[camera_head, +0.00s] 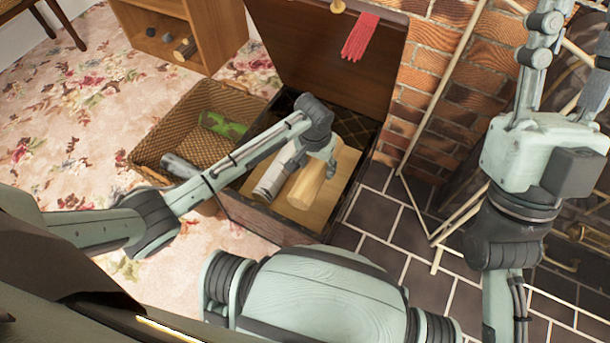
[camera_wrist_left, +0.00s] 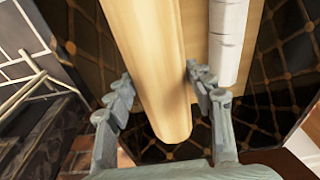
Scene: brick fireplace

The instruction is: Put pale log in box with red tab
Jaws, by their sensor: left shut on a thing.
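The pale log (camera_head: 311,184) is a smooth, light wooden cylinder inside the open dark box (camera_head: 268,229). A red tasselled tab (camera_head: 360,37) hangs at the top of the box's raised lid. My left gripper (camera_head: 325,158) reaches into the box and is shut on the pale log near its end. In the left wrist view, the log (camera_wrist_left: 150,70) runs between the two fingers (camera_wrist_left: 160,95). Whether it rests on the box floor I cannot tell. My right gripper (camera_head: 572,70) is raised at the right, its fingers wide apart and partly cut off, with nothing seen between them.
A whitish log (camera_head: 273,180) lies beside the pale log in the box. A wicker basket (camera_head: 155,135) with a green item (camera_head: 222,125) stands to the left. A wooden shelf (camera_head: 222,35) is behind it. Brick wall (camera_head: 425,85) and fireplace tools (camera_head: 450,105) are at the right.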

